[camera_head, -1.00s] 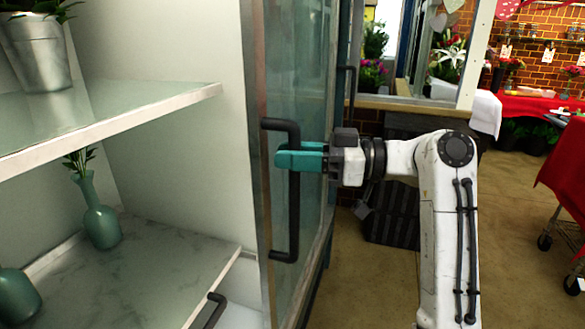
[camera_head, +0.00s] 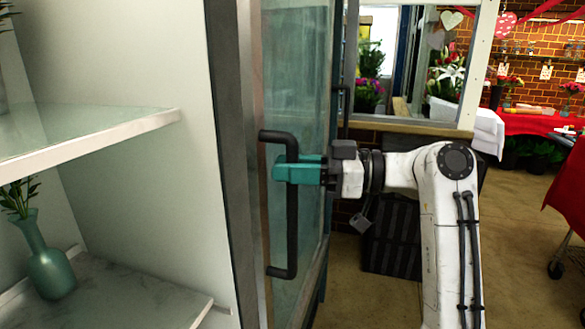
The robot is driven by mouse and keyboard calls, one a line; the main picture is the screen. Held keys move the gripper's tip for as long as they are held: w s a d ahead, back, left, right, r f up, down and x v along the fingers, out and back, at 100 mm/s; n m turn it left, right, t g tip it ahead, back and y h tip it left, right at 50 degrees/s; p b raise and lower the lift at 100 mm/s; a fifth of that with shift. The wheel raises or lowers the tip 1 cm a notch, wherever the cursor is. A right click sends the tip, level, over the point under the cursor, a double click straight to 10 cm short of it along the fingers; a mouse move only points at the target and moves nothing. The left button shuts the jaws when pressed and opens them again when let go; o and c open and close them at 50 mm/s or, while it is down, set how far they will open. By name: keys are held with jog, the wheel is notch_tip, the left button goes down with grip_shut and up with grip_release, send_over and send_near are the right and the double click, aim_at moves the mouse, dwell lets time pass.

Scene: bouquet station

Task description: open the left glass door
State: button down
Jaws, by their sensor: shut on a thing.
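The glass door (camera_head: 305,80) stands in the middle of the view, seen at a steep angle, with a dark frame edge on its left. A black vertical bar handle (camera_head: 291,235) is fixed to it. My gripper (camera_head: 284,169), with teal fingers, is shut on the handle's upright bar, a little below its upper bend. The fingers and the bar hide the exact contact. My white arm reaches in from the right. Whether the door stands ajar is hard to tell from this angle.
Shelves (camera_head: 90,135) fill the left side, with a green vase (camera_head: 48,262) on the lower one. A dark ribbed box (camera_head: 391,235) stands on the floor behind my arm. A red-covered table (camera_head: 535,121) is at the far right. Open floor (camera_head: 508,250) lies right of my arm.

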jog(key=c, duration=1.1)
grip_release()
jog(key=shift+d, duration=0.15)
jog(key=d, duration=0.3)
jog(key=s+d, duration=0.1)
jog(key=d, duration=0.6)
jog(key=shift+s+d+b, duration=0.25)
jog(key=shift+s+b, duration=0.05)
jog(key=shift+b, duration=0.1)
